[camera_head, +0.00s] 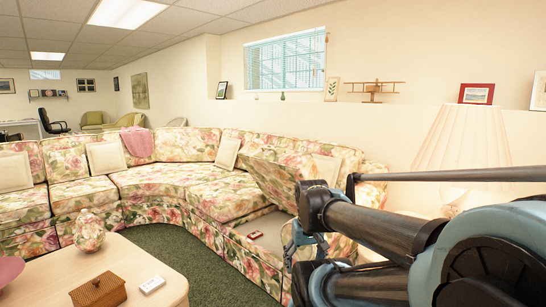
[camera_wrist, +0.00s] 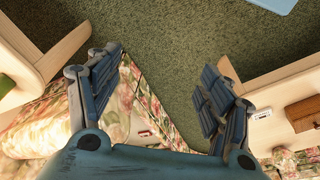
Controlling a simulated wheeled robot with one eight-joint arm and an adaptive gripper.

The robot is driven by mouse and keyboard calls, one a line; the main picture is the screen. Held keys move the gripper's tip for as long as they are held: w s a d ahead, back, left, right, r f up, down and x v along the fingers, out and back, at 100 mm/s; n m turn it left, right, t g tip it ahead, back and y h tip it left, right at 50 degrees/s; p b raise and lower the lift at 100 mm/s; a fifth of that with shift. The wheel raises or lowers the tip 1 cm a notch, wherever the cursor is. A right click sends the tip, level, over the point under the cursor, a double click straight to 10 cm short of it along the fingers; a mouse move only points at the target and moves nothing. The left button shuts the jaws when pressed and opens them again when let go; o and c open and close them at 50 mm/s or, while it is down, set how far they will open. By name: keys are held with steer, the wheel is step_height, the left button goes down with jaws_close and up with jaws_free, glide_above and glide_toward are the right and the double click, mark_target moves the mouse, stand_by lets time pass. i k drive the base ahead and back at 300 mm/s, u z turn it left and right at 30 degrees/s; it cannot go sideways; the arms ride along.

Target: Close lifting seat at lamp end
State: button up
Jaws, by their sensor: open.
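The floral lifting seat (camera_head: 272,182) at the lamp end of the sofa is raised and tilted in the head view. Beneath it is an open pale compartment (camera_head: 272,226) with a small red object (camera_head: 255,235) at its edge. The lamp (camera_head: 466,140), with a pleated cream shade, stands to the right behind my arm. My gripper (camera_wrist: 164,66) is open and empty in the wrist view, above green carpet and the floral sofa front (camera_wrist: 158,112). In the head view my arm hides part of the seat's right side, and my gripper is partly seen before the sofa.
A pale coffee table (camera_head: 128,262) stands at the front left with a woven box (camera_head: 98,290), a small white box (camera_head: 152,285) and a floral vase (camera_head: 89,230). A strip of green carpet (camera_head: 185,252) lies clear between table and sofa. A wooden furniture edge (camera_wrist: 62,52) shows in the wrist view.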

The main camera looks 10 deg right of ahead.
mark_target(276, 171)
steer(key=u, duration=0.1)
steer(key=k, duration=0.45)
steer(key=z, duration=0.55)
steer(key=i, duration=1.6)
steer(key=u, duration=0.5)
